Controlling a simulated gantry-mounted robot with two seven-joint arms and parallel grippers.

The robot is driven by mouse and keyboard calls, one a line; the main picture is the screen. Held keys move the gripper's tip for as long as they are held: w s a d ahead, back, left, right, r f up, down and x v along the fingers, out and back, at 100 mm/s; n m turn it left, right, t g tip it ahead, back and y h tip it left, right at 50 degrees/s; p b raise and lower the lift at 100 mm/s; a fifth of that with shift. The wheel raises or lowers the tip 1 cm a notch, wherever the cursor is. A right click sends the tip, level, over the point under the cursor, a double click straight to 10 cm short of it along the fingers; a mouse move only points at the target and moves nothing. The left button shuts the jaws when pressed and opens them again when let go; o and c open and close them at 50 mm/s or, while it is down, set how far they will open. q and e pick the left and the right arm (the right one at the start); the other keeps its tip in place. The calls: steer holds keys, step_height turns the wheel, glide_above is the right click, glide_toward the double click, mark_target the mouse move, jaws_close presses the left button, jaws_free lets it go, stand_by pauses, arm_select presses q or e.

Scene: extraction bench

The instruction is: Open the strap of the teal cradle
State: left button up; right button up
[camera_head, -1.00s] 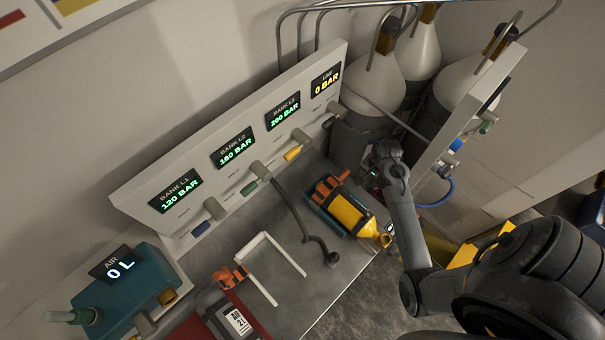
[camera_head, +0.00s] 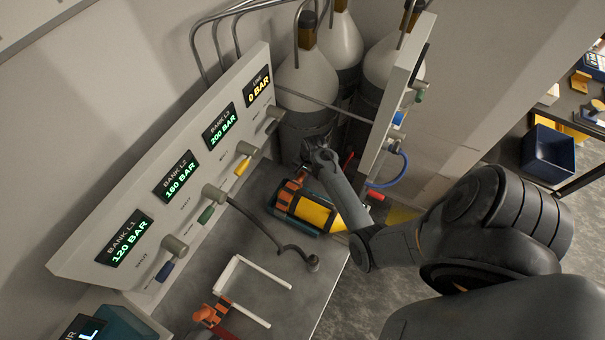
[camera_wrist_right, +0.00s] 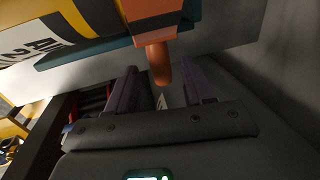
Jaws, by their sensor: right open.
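The teal cradle (camera_head: 291,221) lies on the bench and holds a yellow cylinder (camera_head: 316,211). An orange strap (camera_head: 287,194) crosses the cylinder near its far left end. In the right wrist view the strap (camera_wrist_right: 150,10) ends in an orange lever (camera_wrist_right: 159,62) that sticks out from the cradle's teal edge (camera_wrist_right: 85,50). My right gripper (camera_head: 313,152) is at the back side of the cradle. Its open fingers (camera_wrist_right: 160,80) stand on either side of the lever, with gaps showing. My left gripper is not in view.
A valve panel (camera_head: 150,200) with bar displays runs along the left. Gas cylinders (camera_head: 305,85) stand behind the cradle, and another panel (camera_head: 397,95) with a blue hose is close to my right arm. A white frame (camera_head: 243,262) and a black hose (camera_head: 265,230) lie nearer on the bench.

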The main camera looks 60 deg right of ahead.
steer(key=shift+w+f, duration=0.2)
steer(key=shift+f, duration=0.65)
jaws_close()
